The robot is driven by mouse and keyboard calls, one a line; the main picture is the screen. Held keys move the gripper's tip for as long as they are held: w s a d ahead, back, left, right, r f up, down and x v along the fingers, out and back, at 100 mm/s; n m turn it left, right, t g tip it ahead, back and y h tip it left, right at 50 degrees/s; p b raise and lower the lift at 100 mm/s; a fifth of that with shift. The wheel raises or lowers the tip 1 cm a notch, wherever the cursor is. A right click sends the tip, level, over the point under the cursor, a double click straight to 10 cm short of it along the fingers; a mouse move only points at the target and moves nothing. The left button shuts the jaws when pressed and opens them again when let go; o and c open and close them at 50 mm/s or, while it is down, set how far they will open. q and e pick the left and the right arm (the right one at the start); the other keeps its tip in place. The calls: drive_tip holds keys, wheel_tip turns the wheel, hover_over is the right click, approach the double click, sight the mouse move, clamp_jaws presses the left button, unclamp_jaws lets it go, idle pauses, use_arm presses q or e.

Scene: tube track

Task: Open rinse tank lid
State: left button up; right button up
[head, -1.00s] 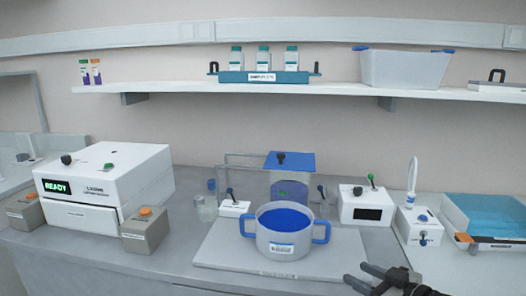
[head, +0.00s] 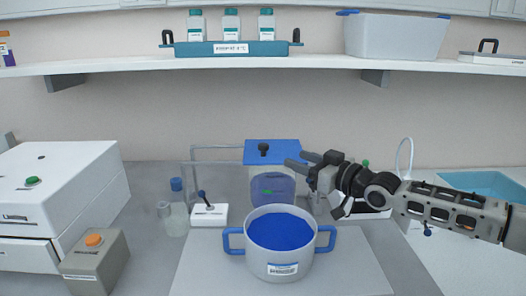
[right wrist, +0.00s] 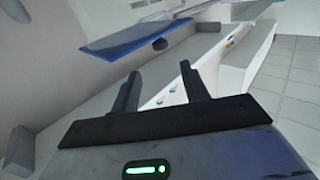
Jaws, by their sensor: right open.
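The rinse tank (head: 272,188) is a clear box behind the blue-handled pot. Its flat blue lid (head: 285,150) lies shut on top, with a black knob (head: 263,149) standing up from it. My right gripper (head: 297,160) is open and empty at the right edge of the lid, fingers pointing left towards the knob. It appears apart from the knob. In the right wrist view the blue lid (right wrist: 125,36) and its knob (right wrist: 160,43) show beyond the open fingers of the right gripper (right wrist: 158,72). My left gripper is not in view.
A grey pot (head: 283,262) with blue handles stands on a pale board in front of the tank. A small white switch box (head: 209,216) and a bottle (head: 178,210) stand left of it. A shelf (head: 300,66) with a bottle rack runs above.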

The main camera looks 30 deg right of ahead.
sight(267, 147)
drive_tip(key=shift+x, duration=6.4)
drive_tip(key=shift+a, duration=0.1)
